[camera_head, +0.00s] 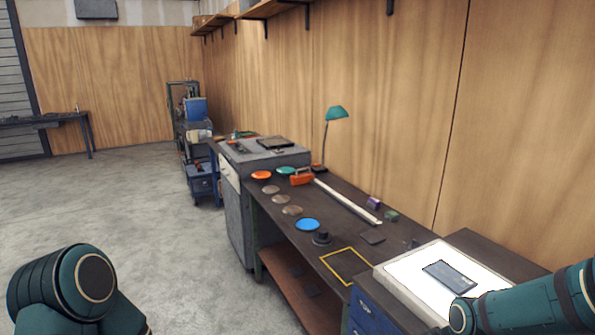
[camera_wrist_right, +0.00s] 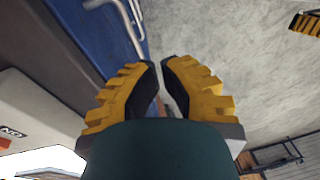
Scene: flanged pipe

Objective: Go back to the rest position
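In the head view my right arm comes in at the lower right, above the corner of the white-topped unit (camera_head: 412,285); its gripper is outside that view. In the right wrist view my right gripper (camera_wrist_right: 159,68) shows yellow toothed fingers with dark pads, with a narrow gap between the tips and nothing held. My left arm shows at the lower left of the head view, over the floor, with its gripper out of frame. A yellow and black toothed piece at the top right of the right wrist view looks like part of my left gripper (camera_wrist_right: 306,22).
The workbench (camera_head: 365,205) along the wall holds a dark flanged piece (camera_head: 321,239), a blue disc (camera_head: 307,225), a yellow-framed outline (camera_head: 346,265), several other discs and a green lamp (camera_head: 337,113). A dark tablet (camera_head: 450,277) lies on the white top. The floor (camera_head: 130,210) at left is clear.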

